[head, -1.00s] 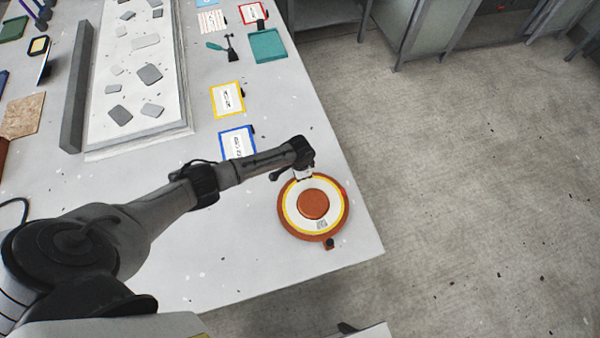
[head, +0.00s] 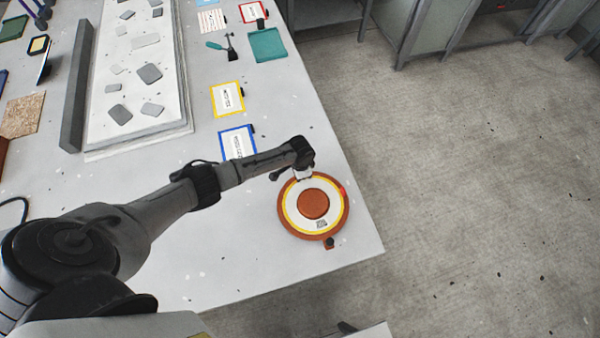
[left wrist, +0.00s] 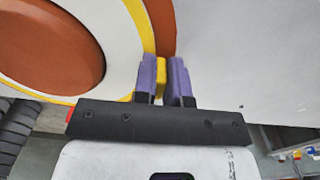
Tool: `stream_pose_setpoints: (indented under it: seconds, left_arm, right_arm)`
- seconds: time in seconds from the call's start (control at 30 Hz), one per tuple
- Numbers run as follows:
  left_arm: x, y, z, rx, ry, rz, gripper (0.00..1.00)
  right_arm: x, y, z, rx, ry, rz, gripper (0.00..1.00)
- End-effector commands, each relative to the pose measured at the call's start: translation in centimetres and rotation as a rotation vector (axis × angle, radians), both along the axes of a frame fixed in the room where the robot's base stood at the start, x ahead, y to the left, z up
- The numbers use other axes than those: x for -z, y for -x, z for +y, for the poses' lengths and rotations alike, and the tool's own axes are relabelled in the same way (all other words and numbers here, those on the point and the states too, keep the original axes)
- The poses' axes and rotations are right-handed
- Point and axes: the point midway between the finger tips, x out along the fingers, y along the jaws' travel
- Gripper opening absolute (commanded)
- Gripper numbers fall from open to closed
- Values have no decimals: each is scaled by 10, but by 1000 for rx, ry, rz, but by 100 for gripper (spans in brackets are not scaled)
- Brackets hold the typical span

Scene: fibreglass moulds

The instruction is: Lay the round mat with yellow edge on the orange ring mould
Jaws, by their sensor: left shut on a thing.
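The orange ring mould (head: 340,218) stands near the table's right front edge, with a raised orange centre (head: 313,205). The white round mat with yellow edge (head: 294,211) lies around that centre, inside the mould's orange rim, in the head view. In the left wrist view the mat (left wrist: 110,25) shows close up beside the orange centre (left wrist: 60,45). My left gripper (left wrist: 162,75) is shut on a yellow part at the mat's edge, between its purple fingers. In the head view the left gripper (head: 303,174) is at the mould's far side, its fingertips small. My right gripper is not in view.
Blue-framed (head: 237,143) and yellow-framed (head: 227,98) cards lie on the table behind my left arm. A teal board (head: 268,45) lies further back. A long tray (head: 140,90) with grey pieces is at the left. Bare floor lies right of the table.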

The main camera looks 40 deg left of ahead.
Motion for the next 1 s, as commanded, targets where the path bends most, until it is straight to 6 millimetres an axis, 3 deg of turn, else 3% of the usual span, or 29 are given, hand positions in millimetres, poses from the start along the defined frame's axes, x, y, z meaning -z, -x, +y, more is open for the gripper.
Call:
stream_pose_setpoints:
  seconds: [0.1,0.13,0.4,0.77,1.0]
  left_arm:
    - [0,0,0,0,0,0,0]
    - [0,0,0,0,0,0,15]
    - [0,0,0,0,0,0,41]
    - [-7,0,0,1,0,0,42]
    - [-48,-1,0,2,1,-4,42]
  right_arm:
    - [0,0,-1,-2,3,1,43]
    - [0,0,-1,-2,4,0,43]
    - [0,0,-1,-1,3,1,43]
    - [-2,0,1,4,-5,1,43]
    - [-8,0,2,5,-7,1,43]
